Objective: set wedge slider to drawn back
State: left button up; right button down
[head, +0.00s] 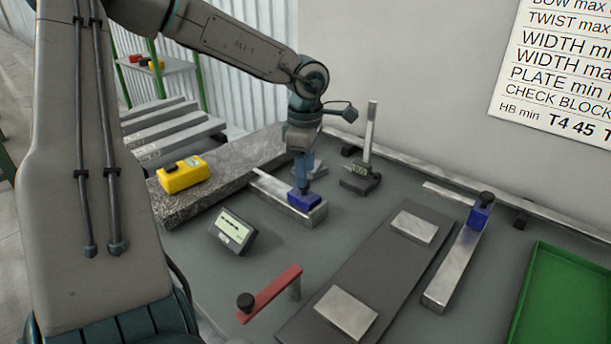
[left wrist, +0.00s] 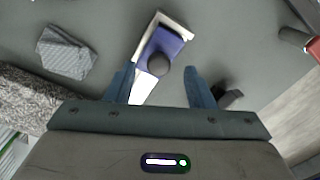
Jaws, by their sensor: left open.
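A blue slider block (head: 306,200) with a dark knob sits near the front end of a silver metal bar (head: 268,184) left of the table's middle. In the left wrist view the blue block (left wrist: 166,42) and its round knob (left wrist: 158,65) show close up. A second blue block (head: 479,214) with a dark knob sits on another silver bar at right. My right gripper is not in view.
A granite slab (head: 185,207) with a yellow device (head: 183,174) lies left. A display box (head: 233,231), a red lever (head: 270,293) and an upright gauge (head: 361,176) stand nearby. A dark plate (head: 365,275) and green tray (head: 560,300) lie right.

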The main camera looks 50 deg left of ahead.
pick_arm(q)
notch_tip(320, 180, up, 9)
jog(key=shift+f, duration=0.2)
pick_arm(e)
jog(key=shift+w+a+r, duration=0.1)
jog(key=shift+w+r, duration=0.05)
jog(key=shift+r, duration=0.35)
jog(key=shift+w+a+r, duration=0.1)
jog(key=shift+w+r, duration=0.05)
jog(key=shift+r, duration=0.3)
pick_arm(q)
jog(key=shift+d, duration=0.1)
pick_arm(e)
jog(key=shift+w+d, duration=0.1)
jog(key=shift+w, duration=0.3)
